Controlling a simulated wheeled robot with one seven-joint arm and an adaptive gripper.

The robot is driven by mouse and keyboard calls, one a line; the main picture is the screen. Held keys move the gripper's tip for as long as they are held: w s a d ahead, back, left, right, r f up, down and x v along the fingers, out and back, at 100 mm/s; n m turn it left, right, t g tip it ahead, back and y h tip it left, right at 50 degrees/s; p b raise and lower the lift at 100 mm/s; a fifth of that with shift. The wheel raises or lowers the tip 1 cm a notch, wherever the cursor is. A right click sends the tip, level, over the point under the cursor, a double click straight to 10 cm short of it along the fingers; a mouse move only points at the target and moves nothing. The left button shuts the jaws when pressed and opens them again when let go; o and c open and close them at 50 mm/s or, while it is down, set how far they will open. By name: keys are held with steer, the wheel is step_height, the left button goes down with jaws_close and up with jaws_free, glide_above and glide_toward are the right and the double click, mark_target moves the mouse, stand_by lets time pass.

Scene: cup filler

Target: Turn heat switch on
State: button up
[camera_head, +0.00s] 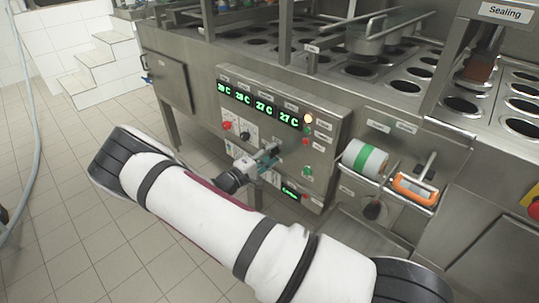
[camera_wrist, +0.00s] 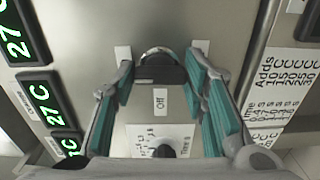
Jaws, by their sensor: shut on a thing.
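The steel control panel (camera_head: 262,118) with green temperature displays stands ahead of me in the head view. My gripper (camera_head: 270,158) is at the panel's front, on its lower middle part. In the wrist view its teal-padded fingers (camera_wrist: 162,72) lie on both sides of a black switch knob (camera_wrist: 160,66) and are shut on it. A label reading "Off" (camera_wrist: 161,100) is beside this knob. In the head view my gripper hides the knob. I cannot read a name for this switch.
A second black knob (camera_wrist: 166,149) sits on a white scale plate near my fingers. Green displays (camera_wrist: 45,105) lie to the left in the wrist view. A lit lamp (camera_head: 308,118) is on the panel. A tape roll (camera_head: 364,158) and an orange-framed holder (camera_head: 415,189) hang to the right.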

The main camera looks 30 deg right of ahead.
steer(key=shift+f, duration=0.1)
steer(key=o, duration=1.2)
steer(key=shift+c, duration=0.2)
steer(key=v, duration=1.2)
